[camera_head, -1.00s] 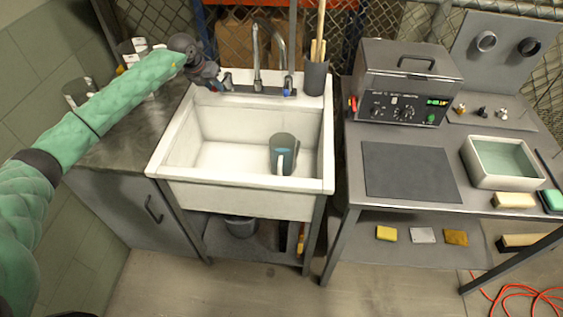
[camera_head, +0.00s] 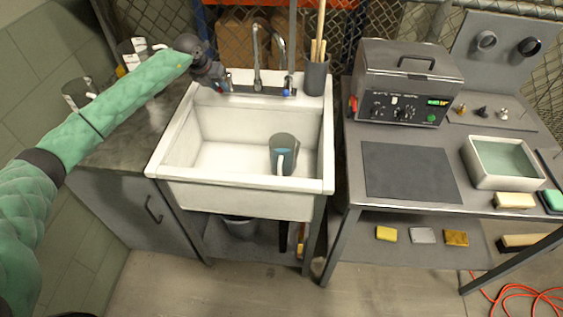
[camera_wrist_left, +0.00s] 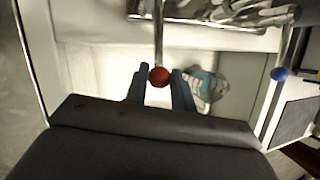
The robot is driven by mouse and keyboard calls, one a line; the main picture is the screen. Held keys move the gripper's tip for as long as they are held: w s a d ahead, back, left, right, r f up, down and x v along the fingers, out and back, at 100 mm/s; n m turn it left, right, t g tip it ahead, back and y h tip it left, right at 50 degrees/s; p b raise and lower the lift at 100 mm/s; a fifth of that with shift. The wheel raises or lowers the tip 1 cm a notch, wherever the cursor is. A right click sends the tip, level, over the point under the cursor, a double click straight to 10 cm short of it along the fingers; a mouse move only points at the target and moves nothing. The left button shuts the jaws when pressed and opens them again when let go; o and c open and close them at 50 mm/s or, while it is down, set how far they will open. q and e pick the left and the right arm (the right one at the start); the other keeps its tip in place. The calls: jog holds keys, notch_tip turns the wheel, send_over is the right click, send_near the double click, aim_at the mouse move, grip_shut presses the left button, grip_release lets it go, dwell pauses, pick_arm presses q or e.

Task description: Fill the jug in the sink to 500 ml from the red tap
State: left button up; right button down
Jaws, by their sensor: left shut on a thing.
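The jug (camera_head: 283,142), grey-blue with a pale handle toward me, stands upright in the right part of the white sink (camera_head: 160,170). My left gripper (camera_head: 226,86) is at the left end of the tap. Its blue fingers (camera_wrist_left: 160,80) are shut on the red tap's lever, around its red ball (camera_wrist_left: 159,76). The blue tap's ball (camera_wrist_left: 279,74) is to the right. The curved spout (camera_head: 257,50) rises behind the sink. No water stream can be made out.
A grey holder (camera_head: 316,76) with wooden sticks stands at the sink's back right corner. To the right is a bench with a grey heated tank (camera_head: 405,80) and a pale basin (camera_head: 490,180). A dark counter (camera_head: 125,140) lies left, under my arm.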

pick_arm(q)
jog(key=o, duration=1.1)
jog(key=shift+s+d, duration=0.1)
jog(key=shift+d, duration=0.35)
jog(key=shift+c, duration=0.2)
jog(key=shift+a, duration=0.1)
jog(key=shift+a+r, duration=0.2)
jog(key=shift+r, duration=0.1)
jog(key=w+p+v, duration=0.1)
jog(key=v, duration=0.5)
jog(key=d+r+p+v, duration=0.1)
jog(key=v, duration=0.5)
jog(key=shift+w+d+r+p, duration=0.25)
jog(key=shift+w+r+p, duration=0.05)
jog(key=shift+p, duration=0.05)
